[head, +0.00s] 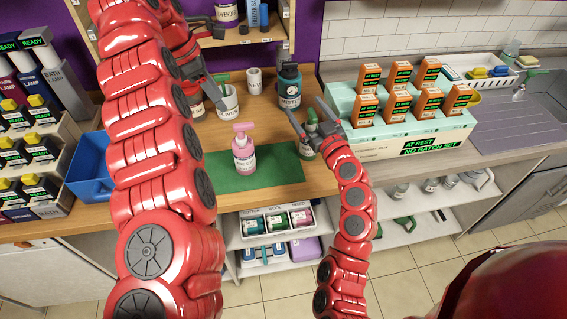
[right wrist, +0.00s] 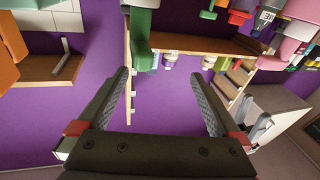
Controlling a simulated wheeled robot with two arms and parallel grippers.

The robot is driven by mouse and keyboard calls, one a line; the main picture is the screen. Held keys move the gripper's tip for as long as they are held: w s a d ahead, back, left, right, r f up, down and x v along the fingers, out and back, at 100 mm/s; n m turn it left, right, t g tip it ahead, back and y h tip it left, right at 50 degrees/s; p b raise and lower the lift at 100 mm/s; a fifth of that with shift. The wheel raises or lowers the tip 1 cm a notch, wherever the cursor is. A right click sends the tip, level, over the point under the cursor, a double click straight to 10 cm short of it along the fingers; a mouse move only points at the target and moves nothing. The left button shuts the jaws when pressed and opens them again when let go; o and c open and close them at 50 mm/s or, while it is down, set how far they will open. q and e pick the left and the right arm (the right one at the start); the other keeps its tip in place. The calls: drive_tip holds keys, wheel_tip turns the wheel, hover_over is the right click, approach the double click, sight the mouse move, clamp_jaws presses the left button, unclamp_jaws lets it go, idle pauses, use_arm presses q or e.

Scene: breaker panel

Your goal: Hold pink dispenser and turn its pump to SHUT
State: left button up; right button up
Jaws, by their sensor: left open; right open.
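The pink dispenser (head: 244,157) stands upright on a green mat (head: 283,166) on the wooden counter in the head view. Its pink pump head (head: 243,128) is on top, with the nozzle toward the left. Lettering on the dispenser and any marking at the pump are too small to read. My left gripper (head: 217,90) is open and empty, behind and left of the dispenser near a white cup.
A green-topped bottle (head: 309,146) is at the mat's right. A rack of orange boxes (head: 400,135) stands further right, a blue bin (head: 90,170) at left. The mat around the dispenser is clear.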

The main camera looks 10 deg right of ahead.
drive_tip(key=s+a+f+n+g+y, duration=0.1)
drive_tip(key=s+a+n+g+y, duration=0.4)
drive_tip(key=a+n+y, duration=0.3)
drive_tip(key=m+g+h, duration=0.3)
approach(237, 150)
drive_tip(key=d+f, duration=0.3)
drive_tip(key=d, duration=0.1)
drive_tip(key=x, duration=1.6)
drive_tip(key=shift+w+a+f, duration=0.1)
drive_tip(key=shift+w+f, duration=0.05)
drive_tip(key=shift+w, duration=0.05)
drive_tip(key=c, duration=1.5)
use_arm(q)
drive_tip(key=shift+o, duration=0.2)
